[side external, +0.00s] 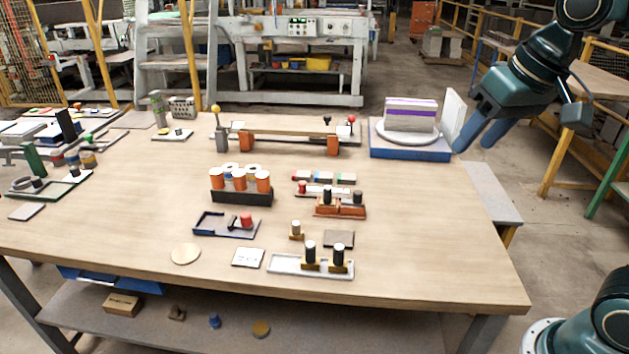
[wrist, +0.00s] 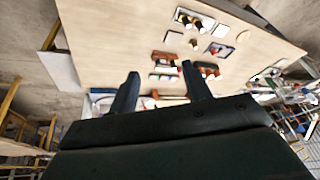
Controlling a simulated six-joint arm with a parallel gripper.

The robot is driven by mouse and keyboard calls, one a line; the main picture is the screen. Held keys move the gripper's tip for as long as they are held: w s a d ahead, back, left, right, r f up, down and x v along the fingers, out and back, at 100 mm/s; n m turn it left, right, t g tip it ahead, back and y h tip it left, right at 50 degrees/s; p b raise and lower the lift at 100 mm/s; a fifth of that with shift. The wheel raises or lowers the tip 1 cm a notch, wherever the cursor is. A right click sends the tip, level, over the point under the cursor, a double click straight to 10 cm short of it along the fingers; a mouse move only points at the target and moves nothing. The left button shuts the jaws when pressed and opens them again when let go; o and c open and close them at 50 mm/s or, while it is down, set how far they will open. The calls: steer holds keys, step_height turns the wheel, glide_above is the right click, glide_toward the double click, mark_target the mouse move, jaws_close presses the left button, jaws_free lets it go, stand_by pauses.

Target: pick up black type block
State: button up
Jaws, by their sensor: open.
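Several dark blocks with pale tops could be the black type block; I cannot tell which. Two dark blocks, one at left (side external: 310,252) and one at right (side external: 338,258), stand upright on a white tray (side external: 285,267) at the table's front. Two more dark blocks (side external: 327,194) (side external: 357,197) stand in an orange-brown holder (side external: 340,211) behind it. A dark piece lies with a red one in a blue-rimmed tray (side external: 208,224). My gripper (side external: 473,146) is open and empty at the table's right edge, far from these blocks. Its fingers (wrist: 160,70) are spread in the wrist view.
A blue-based stand (side external: 410,153) with a white-and-purple stack is beside my gripper. Orange cans (side external: 240,181) stand in a dark rack (side external: 241,198). A bar fixture (side external: 290,131) crosses the back. A brown tile (side external: 339,239) and white card (side external: 248,258) lie in front. The right front tabletop is clear.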

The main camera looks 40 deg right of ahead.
steer(key=w+r+m+g, duration=0.1)
steer(key=w+r+m, duration=0.15)
steer(key=w, duration=0.95)
steer(key=m+g, duration=0.4)
steer(key=m, duration=0.6)
glide_above(328, 188)
step_height(328, 188, down, 21)
steer(key=shift+w+f+m, duration=0.1)
steer(key=shift+f+m, duration=0.15)
step_height(328, 188, down, 8)
steer(key=shift+f, duration=0.25)
steer(key=shift+f, duration=0.15)
